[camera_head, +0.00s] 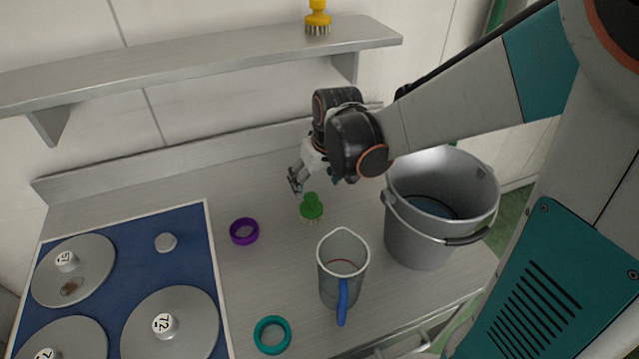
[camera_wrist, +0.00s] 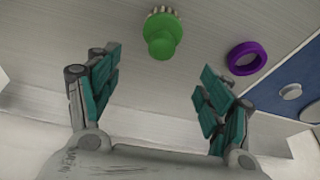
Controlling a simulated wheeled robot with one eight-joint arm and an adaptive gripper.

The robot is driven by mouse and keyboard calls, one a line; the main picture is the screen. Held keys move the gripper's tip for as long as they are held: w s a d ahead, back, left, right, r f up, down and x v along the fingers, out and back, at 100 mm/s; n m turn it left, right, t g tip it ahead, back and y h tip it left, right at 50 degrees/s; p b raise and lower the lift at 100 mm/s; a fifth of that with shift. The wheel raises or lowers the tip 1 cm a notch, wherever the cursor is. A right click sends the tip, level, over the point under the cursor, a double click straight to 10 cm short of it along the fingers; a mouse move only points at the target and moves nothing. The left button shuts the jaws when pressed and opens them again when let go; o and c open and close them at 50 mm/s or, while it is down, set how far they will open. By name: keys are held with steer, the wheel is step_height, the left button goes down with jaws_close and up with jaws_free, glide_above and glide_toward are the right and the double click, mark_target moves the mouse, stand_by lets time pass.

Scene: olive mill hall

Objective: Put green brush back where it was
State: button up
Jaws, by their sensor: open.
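The green brush (camera_head: 311,207) stands on the metal counter (camera_head: 265,270), bristles down, behind the jug and to the right of the purple ring. It also shows in the wrist view (camera_wrist: 162,38), beyond my fingertips and between their lines. My gripper (camera_head: 297,179) is open and empty, above and just behind the brush in the head view, apart from it. In the wrist view both teal-padded fingers (camera_wrist: 158,82) are spread wide.
A yellow brush (camera_head: 318,18) stands on the wall shelf (camera_head: 200,62). A purple ring (camera_head: 244,231), teal ring (camera_head: 272,335), metal jug (camera_head: 342,270) and grey bucket (camera_head: 425,225) surround the brush. A blue mat (camera_head: 190,225) with numbered metal discs lies left.

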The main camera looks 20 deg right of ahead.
steer(key=s+r+t, duration=0.1)
steer(key=s+r, duration=0.4)
steer(key=s, duration=0.3)
steer(key=s+r+m+t, duration=0.1)
steer(key=s+r+t, duration=0.1)
steer(key=s+r, duration=0.3)
steer(key=s, duration=0.4)
steer(key=shift+s+a+r+h, duration=0.2)
steer(key=shift+a+h, duration=0.05)
steer(key=shift+h, duration=0.05)
